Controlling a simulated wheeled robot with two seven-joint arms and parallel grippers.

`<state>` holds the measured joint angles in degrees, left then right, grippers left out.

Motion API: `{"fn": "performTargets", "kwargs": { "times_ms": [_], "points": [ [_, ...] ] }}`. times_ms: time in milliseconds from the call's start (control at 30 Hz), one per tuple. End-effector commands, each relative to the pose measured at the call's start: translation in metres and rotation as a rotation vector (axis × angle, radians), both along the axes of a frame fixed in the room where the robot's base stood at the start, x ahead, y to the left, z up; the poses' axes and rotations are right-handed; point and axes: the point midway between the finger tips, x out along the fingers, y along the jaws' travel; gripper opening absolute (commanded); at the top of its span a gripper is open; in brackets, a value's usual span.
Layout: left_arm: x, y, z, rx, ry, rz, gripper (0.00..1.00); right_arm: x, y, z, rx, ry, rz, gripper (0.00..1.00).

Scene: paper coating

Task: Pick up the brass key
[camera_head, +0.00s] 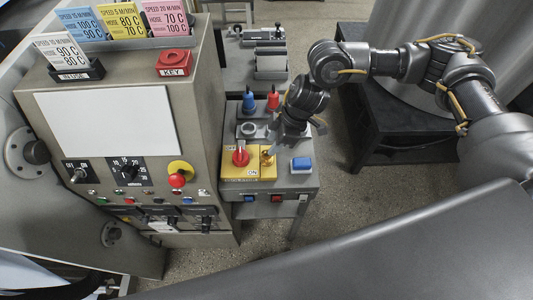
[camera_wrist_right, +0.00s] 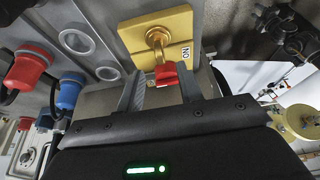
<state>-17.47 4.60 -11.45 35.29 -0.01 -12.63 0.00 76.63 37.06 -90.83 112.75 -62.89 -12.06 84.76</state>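In the right wrist view the brass piece (camera_wrist_right: 156,39) rises from the yellow plate (camera_wrist_right: 130,32), near an "ON" label. A small red part (camera_wrist_right: 166,74) shows in front of it; I cannot tell whether it belongs to the key. My right gripper (camera_head: 275,142) is just above the key's side of the plate. In the wrist view its fingers (camera_wrist_right: 162,88) are apart, with no clear grip. My left gripper is not in view.
A blue connector (camera_head: 249,101) and a red connector (camera_head: 273,99) stand behind the plate. A blue button (camera_head: 301,164) is to its right. The control cabinet (camera_head: 200,100) rises close on the left, with a red KEY holder (camera_head: 174,62) on top. Open floor (camera_head: 350,200) lies right.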

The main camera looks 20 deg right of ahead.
Motion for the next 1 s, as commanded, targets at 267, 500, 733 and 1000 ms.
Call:
{"fn": "performTargets", "kwargs": {
  "times_ms": [267,500,733,1000],
  "points": [
    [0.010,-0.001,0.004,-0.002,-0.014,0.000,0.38,0.001,0.005,-0.010,-0.001,-0.002,0.002,0.36],
    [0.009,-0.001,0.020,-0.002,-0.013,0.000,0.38,0.003,0.014,-0.040,-0.002,0.001,0.002,0.36],
    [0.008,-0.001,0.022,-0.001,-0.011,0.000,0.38,0.005,0.021,-0.058,0.000,-0.003,0.004,0.36],
    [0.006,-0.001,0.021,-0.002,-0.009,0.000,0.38,0.005,0.021,-0.058,0.000,-0.003,0.004,0.26]
  ]
}}
